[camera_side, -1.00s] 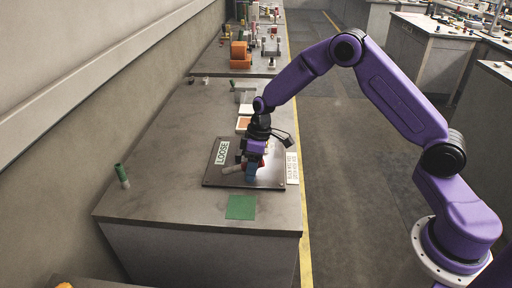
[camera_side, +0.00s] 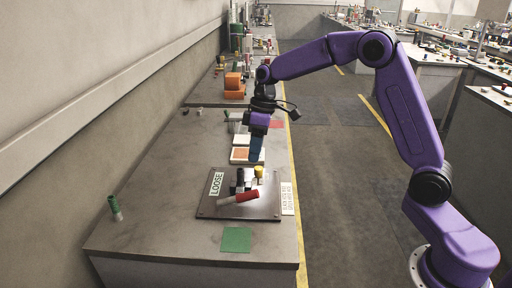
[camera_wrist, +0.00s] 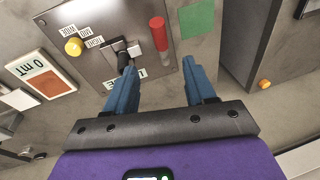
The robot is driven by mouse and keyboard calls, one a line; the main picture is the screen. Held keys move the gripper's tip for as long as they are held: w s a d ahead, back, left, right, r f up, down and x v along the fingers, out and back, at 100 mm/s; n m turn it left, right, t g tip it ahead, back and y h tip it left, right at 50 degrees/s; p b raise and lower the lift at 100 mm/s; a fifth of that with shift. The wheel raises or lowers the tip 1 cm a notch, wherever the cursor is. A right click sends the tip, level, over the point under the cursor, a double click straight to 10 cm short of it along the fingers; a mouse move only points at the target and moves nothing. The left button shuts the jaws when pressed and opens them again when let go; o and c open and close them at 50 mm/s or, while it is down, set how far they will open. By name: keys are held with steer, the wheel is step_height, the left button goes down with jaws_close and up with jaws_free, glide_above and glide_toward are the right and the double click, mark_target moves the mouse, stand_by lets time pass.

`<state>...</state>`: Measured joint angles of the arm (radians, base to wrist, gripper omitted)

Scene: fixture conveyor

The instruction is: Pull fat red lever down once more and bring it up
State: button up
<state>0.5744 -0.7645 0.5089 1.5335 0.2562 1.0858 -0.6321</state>
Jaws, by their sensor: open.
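The fat red lever (camera_side: 238,197) is fixed on a metal plate (camera_side: 222,211) on the bench. In the side view it lies tilted, its right end a little higher than its left. It also shows in the wrist view (camera_wrist: 159,34), beyond my fingers. My gripper (camera_side: 256,157) is raised near the plate's far edge, apart from the lever. In the wrist view my gripper (camera_wrist: 162,66) has its two blue fingers spread with nothing between them. The left finger overlaps the black handle (camera_wrist: 122,58) in that view; contact cannot be told.
A yellow knob (camera_side: 259,172) stands on the plate. A green square (camera_side: 236,240) lies in front of it, and a green-topped cylinder (camera_side: 114,207) stands at left. A white unit with an orange panel (camera_side: 241,155) sits behind the plate.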

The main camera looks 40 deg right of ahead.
mark_target(246, 193)
steer(key=shift+r, duration=0.1)
steer(key=shift+a, duration=0.1)
steer(key=c, duration=0.7)
steer(key=a+n+h, duration=0.1)
steer(key=n, duration=0.2)
steer(key=w+a+n+h, duration=0.1)
steer(key=a+n, duration=0.1)
steer(key=n, duration=0.1)
steer(key=a+n+g+h, duration=0.1)
steer(key=a+n, duration=0.1)
steer(key=n, duration=0.1)
steer(key=shift+w, duration=0.15)
jaws_close()
steer(key=a+r+n+h, duration=0.2)
steer(key=a+n+h, duration=0.25)
steer(key=n, duration=0.55)
steer(key=x, duration=0.9)
steer(key=a+x, duration=0.1)
steer(key=x, duration=0.3)
steer(key=shift+w+f, duration=0.1)
steer(key=shift+f, duration=0.55)
